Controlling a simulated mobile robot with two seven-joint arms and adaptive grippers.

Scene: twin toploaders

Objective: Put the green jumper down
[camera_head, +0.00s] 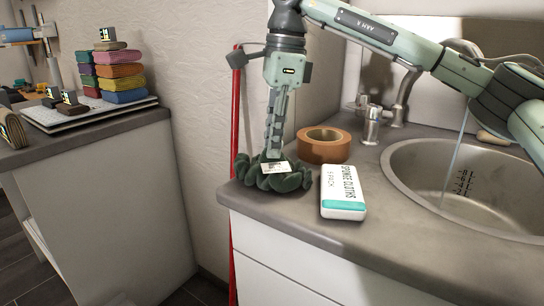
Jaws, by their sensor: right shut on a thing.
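The green jumper (292,181) is a dark green crumpled bundle with a white label on it. It is at the left corner of the grey sink counter (300,221), and its left side reaches the counter's edge. I cannot tell whether its underside rests fully on the counter. My right gripper (273,152) points straight down and is shut on the top of the jumper. Its fingertips are partly hidden by the cloth and label. My left gripper is not in view.
A brown tape roll (323,146) stands close behind the jumper. A white and teal sponge cloths pack (342,193) lies to its right. Farther right is a steel sink (410,180) with running water. A red pole (235,125) stands left of the counter, before a gap.

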